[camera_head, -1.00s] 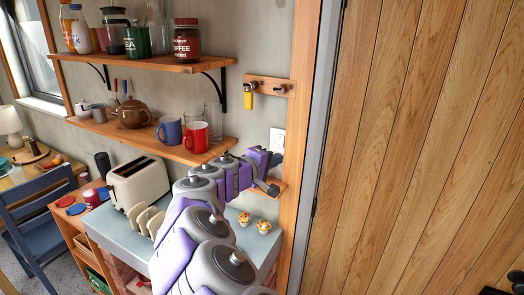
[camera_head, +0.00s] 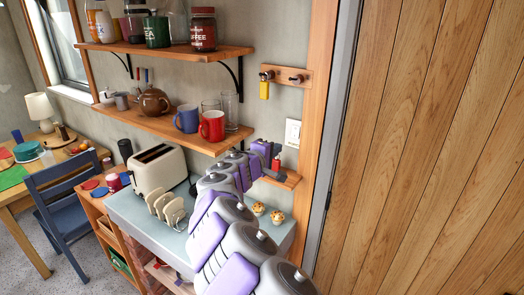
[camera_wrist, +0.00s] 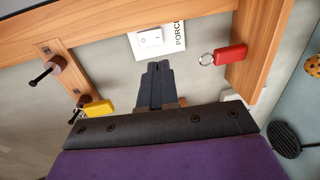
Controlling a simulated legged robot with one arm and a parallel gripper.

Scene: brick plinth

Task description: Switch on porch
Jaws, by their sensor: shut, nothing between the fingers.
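The white porch switch plate (camera_head: 293,132) is on the wall beside the door frame, above a small wooden shelf. In the wrist view the plate (camera_wrist: 172,38) carries a white rocker (camera_wrist: 150,38) and a partly cut-off label reading "PORC". I cannot tell whether the rocker is on or off. My gripper (camera_wrist: 157,66) is shut and empty, its dark fingertips just short of the plate's lower edge in the picture and pointing at it. Contact is not clear. In the head view my gripper (camera_head: 274,152) is below and left of the plate.
A yellow tag (camera_head: 264,90) hangs from a hook rail (camera_head: 286,77). Mugs and a teapot stand on the shelf above my arm. The wooden door (camera_head: 430,150) is at right.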

